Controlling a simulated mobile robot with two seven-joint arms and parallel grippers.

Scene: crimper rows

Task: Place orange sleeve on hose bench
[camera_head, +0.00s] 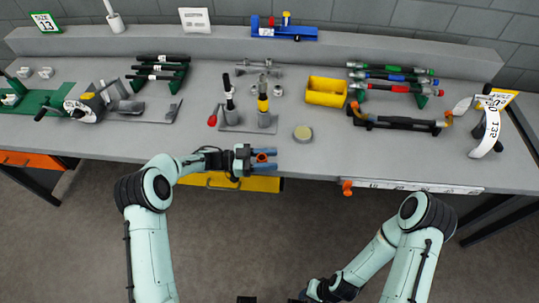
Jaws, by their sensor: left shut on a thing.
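The orange sleeve (262,157) is a small orange piece between the blue-grey fingers of my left gripper (266,158). The gripper is shut on it at the front edge of the grey hose bench (335,153), and the fingers hide part of it. From this view I cannot tell how high it is above the bench. My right gripper (322,291) is low at the bottom of the picture, away from the bench, partly cut off. Its fingers do not show clearly.
A yellow bin (326,91), a round tin (302,133), a two-post tool stand (247,119) and hose racks (393,80) stand on the bench. An orange-ended black hose (400,123) lies right. Free bench surface lies near the front middle.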

